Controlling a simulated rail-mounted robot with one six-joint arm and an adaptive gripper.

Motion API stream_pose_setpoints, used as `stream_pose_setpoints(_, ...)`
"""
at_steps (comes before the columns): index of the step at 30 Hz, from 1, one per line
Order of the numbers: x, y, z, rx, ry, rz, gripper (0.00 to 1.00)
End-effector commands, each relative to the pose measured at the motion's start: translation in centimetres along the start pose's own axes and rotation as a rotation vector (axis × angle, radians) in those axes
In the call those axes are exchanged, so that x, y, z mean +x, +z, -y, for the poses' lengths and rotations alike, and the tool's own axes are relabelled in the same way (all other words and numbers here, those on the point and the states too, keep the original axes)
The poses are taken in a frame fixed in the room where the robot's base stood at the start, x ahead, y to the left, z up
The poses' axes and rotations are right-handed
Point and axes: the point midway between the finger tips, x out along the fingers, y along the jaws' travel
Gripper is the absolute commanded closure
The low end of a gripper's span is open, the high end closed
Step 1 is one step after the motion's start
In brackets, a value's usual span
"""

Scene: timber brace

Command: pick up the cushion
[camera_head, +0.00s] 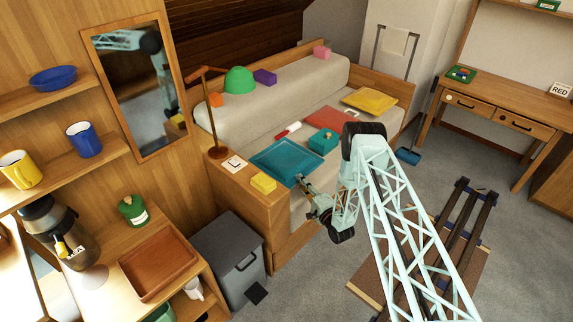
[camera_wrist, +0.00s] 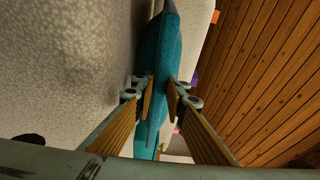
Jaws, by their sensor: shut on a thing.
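A teal cushion (camera_head: 287,160) shows at the near left end of the sofa bed in the head view, close to the wooden end panel. My gripper (camera_head: 302,183) reaches its near right edge. In the wrist view, the teal cushion (camera_wrist: 156,75) stands edge-on between my two fingers, and my gripper (camera_wrist: 158,97) is shut on it. I cannot tell whether the cushion is clear of the seat. A yellow cushion (camera_head: 370,100) and a red cushion (camera_head: 331,119) lie farther along the seat.
A teal box (camera_head: 323,141) and a red-and-white cylinder (camera_head: 288,130) are near the held cushion. A yellow block (camera_head: 263,184) sits on the end panel, with a lamp-like stand (camera_head: 216,125) behind. A grey bin (camera_head: 227,262) stands below.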

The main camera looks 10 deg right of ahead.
Motion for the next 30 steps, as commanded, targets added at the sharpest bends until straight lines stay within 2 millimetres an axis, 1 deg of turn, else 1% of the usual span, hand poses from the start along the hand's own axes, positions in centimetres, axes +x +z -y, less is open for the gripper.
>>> stream_pose_setpoints(8,0.0,0.0,0.3,0.000,-0.001,0.000,1.00)
stream_pose_setpoints(14,0.1,0.0,1.3,-0.001,-0.002,0.000,1.00)
stream_pose_setpoints(20,0.1,0.0,3.2,-0.001,-0.002,0.000,1.00)
stream_pose_setpoints(30,0.1,-0.1,7.4,-0.001,-0.002,0.000,1.00)
